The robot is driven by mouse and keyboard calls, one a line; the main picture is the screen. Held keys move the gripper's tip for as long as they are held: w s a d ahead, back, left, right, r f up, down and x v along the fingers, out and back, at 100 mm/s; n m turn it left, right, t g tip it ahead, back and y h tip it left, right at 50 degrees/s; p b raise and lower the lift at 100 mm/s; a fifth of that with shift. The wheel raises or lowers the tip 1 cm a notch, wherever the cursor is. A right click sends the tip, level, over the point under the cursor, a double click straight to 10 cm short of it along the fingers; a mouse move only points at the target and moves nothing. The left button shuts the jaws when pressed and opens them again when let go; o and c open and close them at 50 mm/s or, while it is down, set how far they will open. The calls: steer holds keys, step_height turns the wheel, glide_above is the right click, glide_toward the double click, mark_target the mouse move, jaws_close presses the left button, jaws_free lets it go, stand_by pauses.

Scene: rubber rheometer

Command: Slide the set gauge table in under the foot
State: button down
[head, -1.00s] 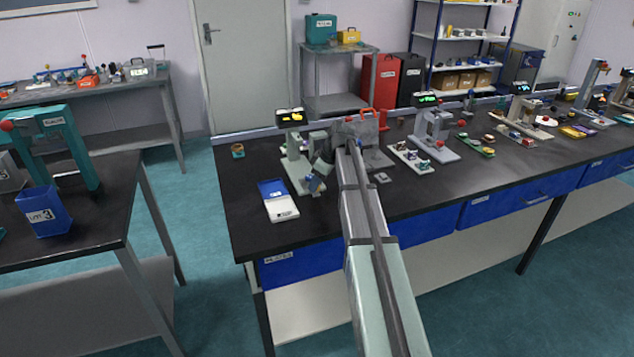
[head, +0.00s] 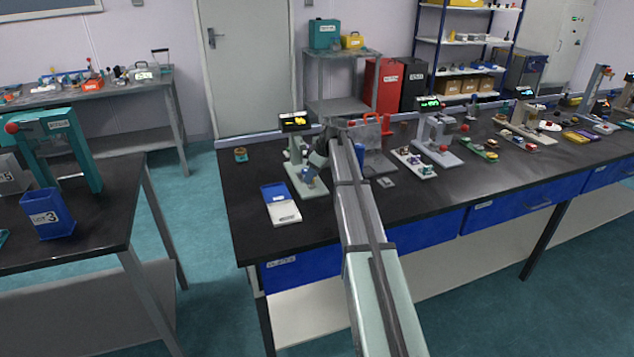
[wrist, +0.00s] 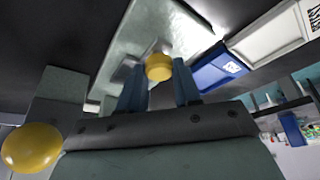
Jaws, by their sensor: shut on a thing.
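The gauge stands on a pale green base (head: 316,191) with a dark display box (head: 296,122) showing yellow figures. My gripper (head: 309,177) is low over the front of this base, and my wrist partly hides the gauge. In the wrist view my gripper (wrist: 160,88) has its blue fingers on either side of a yellow knob (wrist: 159,67). The knob is on a small grey part, seemingly the gauge table, over the pale green base (wrist: 185,35). A larger yellow ball (wrist: 32,148) shows at lower left. I cannot make out the foot or its gap to the table.
A blue and white case (head: 280,203) lies just left of the base and also shows in the wrist view (wrist: 215,68). A grey stand with a red handle (head: 371,150) is close on the right, behind my arm. A small cup (head: 240,154) stands at the left bench edge.

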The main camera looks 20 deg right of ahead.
steer(key=c, duration=0.8)
jaws_free()
steer(key=shift+r, duration=0.1)
steer(key=v, duration=1.3)
steer(key=shift+s+d+r, duration=0.1)
steer(key=shift+d+r, duration=0.05)
steer(key=shift+r, duration=0.15)
